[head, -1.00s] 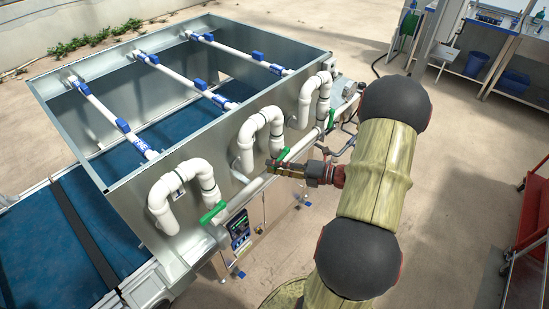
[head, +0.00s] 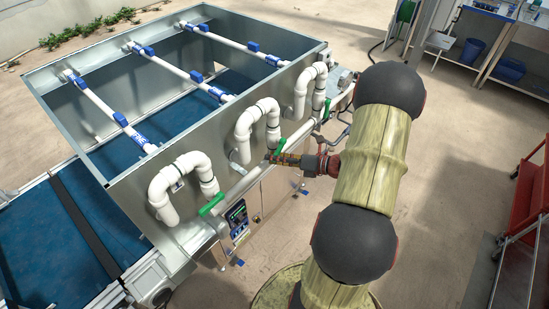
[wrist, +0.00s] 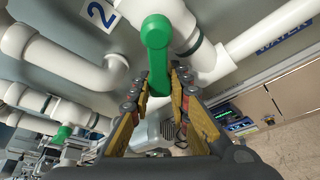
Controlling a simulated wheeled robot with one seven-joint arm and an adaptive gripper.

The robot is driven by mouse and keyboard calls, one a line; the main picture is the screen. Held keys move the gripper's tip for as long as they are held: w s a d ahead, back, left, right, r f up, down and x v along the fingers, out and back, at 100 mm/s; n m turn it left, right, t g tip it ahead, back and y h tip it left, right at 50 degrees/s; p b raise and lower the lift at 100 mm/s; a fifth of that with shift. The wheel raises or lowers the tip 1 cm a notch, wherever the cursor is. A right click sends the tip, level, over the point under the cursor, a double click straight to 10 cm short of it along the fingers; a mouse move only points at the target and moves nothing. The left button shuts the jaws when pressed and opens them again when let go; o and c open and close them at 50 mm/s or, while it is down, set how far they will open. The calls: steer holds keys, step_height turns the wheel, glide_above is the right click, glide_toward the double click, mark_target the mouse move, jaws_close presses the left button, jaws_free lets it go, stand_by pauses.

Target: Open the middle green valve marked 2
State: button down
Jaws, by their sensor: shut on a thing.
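The middle green valve handle (head: 281,145) is on the white pipe along the side of the metal tank. In the wrist view the green handle (wrist: 158,33) fills the upper middle, beside a "2" label (wrist: 100,13). My gripper (head: 273,157) is at this handle. In the wrist view my gripper (wrist: 165,78) has its two fingers on either side of the handle's lower part, shut on it. The fingers hide part of the grasped end.
Another green valve handle (head: 211,204) is to the left, and one (head: 327,107) is to the right. White bent pipes (head: 258,125) rise close by. A control panel (head: 237,217) is below. A red cart (head: 527,195) stands at the right; the floor between is clear.

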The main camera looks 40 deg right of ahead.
steer(key=shift+f, duration=0.1)
steer(key=c, duration=1.6)
jaws_free()
steer(key=shift+c, duration=0.2)
